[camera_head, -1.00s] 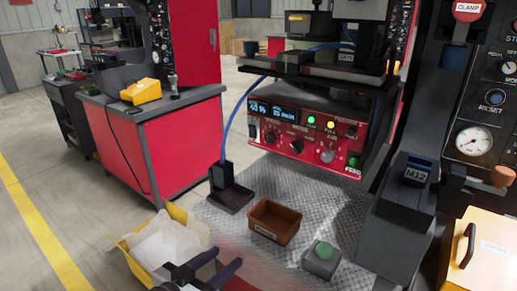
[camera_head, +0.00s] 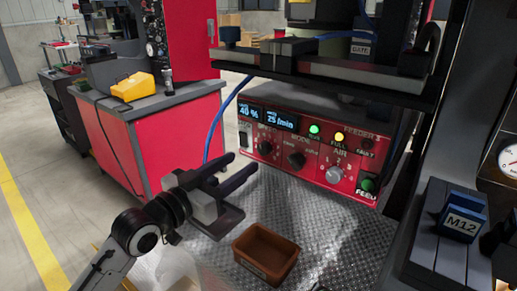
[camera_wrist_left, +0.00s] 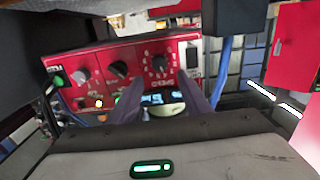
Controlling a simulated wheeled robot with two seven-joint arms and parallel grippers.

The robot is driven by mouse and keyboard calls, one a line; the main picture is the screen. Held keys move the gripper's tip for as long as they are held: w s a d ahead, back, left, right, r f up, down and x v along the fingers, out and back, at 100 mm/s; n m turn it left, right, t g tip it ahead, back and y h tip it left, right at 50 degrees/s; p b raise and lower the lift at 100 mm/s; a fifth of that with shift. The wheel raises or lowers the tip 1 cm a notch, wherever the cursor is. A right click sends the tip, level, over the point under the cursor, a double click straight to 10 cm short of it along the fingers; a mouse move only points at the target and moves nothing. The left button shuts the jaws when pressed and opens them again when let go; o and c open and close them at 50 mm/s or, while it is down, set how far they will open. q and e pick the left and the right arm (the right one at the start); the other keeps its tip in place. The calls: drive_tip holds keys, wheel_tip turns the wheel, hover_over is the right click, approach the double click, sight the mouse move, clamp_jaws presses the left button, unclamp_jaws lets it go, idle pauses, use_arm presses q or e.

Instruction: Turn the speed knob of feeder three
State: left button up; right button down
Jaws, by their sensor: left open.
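My right gripper is not in view.
The black mode knob (camera_head: 297,160) and grey air knob (camera_head: 335,173) lie right of the speed knob. A dark shelf (camera_head: 320,65) overhangs the panel. A brown bin (camera_head: 266,252) stands on the metal plate below. A blue hose (camera_head: 218,120) runs down beside the panel.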

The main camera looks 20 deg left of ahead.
sight(261, 149)
use_arm(q)
drive_tip(key=x, duration=0.6)
drive_tip(key=shift+x, duration=0.8)
drive_tip(key=shift+f, duration=0.1)
drive_tip(key=c, duration=1)
drive_tip(key=shift+c, duration=0.2)
